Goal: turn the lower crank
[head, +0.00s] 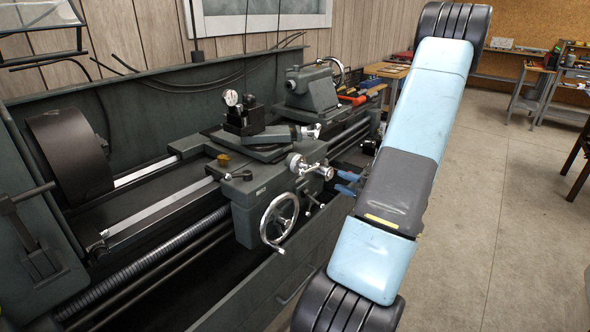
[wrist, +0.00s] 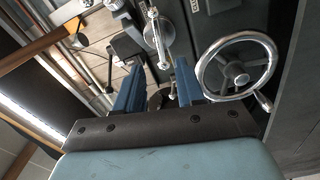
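The large metal handwheel (head: 280,221), a spoked wheel with a small handle, sits low on the front of the lathe carriage. It appears on the right in the wrist view (wrist: 238,77). A smaller crank (head: 298,163) with a bright dial and handle is higher on the cross slide; in the wrist view it is at top centre (wrist: 157,34). My gripper (head: 347,183) is to the right of both, at about the smaller crank's height. In the wrist view its two blue fingers (wrist: 150,72) are apart, with nothing held between them. The handwheel is outside the fingers, to their right.
The dark lathe bed (head: 150,190) runs along the left, with the chuck (head: 70,152) at its far left and the tailstock (head: 306,92) behind. A tool block (head: 243,117) stands on the carriage. Open concrete floor (head: 490,220) is on the right.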

